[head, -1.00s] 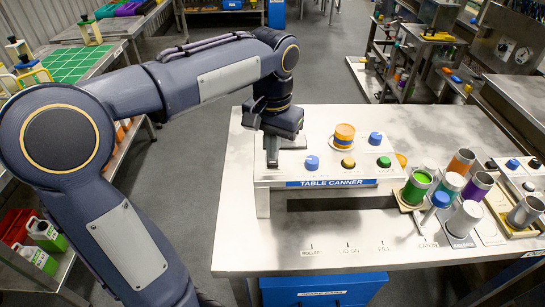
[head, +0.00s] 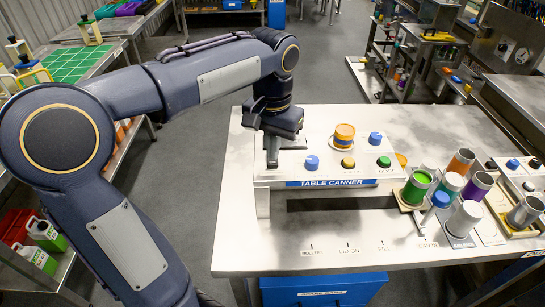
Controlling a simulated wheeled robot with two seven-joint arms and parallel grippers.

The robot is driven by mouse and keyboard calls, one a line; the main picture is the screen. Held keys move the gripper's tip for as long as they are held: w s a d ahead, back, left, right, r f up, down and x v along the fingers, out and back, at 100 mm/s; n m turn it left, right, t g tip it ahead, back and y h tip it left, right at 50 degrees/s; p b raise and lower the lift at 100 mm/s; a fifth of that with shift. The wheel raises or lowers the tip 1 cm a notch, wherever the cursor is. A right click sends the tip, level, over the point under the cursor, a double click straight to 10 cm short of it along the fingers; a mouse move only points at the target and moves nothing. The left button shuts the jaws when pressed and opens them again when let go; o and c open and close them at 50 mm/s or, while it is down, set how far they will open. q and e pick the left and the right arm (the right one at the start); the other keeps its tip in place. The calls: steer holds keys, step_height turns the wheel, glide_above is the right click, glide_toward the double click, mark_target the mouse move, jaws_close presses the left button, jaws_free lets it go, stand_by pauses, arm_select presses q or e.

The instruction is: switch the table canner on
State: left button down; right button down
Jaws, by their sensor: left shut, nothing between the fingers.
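The table canner (head: 325,184) is a pale box with a blue "TABLE CANNER" label, standing on the metal table. Its top carries a blue knob (head: 312,163) at front left, a yellow button (head: 348,163), a green button (head: 384,162), another blue knob (head: 375,138) and an orange-and-yellow round piece (head: 344,134). My left gripper (head: 272,160) is shut and empty, pointing down at the left end of the canner, left of the front blue knob and apart from it. My arm hides the panel's far left part. My right gripper is not in view.
Several cans stand right of the canner, among them a green-filled can (head: 417,187) and a purple-banded can (head: 477,187). A blue-topped piece (head: 440,200) stands among them. The table's front strip (head: 300,255) is clear. A blue box (head: 322,290) sits below.

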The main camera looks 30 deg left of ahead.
mark_target(272, 162)
arm_select(q)
steer(key=shift+f+b, duration=0.6)
steer(key=shift+f, duration=0.3)
steer(key=shift+r, duration=0.15)
step_height(272, 162, up, 7)
steer(key=p, duration=0.7)
stand_by(0.3)
stand_by(0.4)
steer(key=s+d+f+t+h, duration=0.2)
steer(key=s+f, duration=0.1)
steer(key=s, duration=0.5)
steer(key=s+d+f+n+t+h, duration=0.1)
steer(key=s+d+f+t, duration=0.1)
steer(key=s, duration=0.7)
step_height(272, 162, down, 2)
steer(key=shift+f+n+t+h, duration=0.3)
steer(key=shift+t+h, duration=0.1)
steer(key=shift+t, duration=0.4)
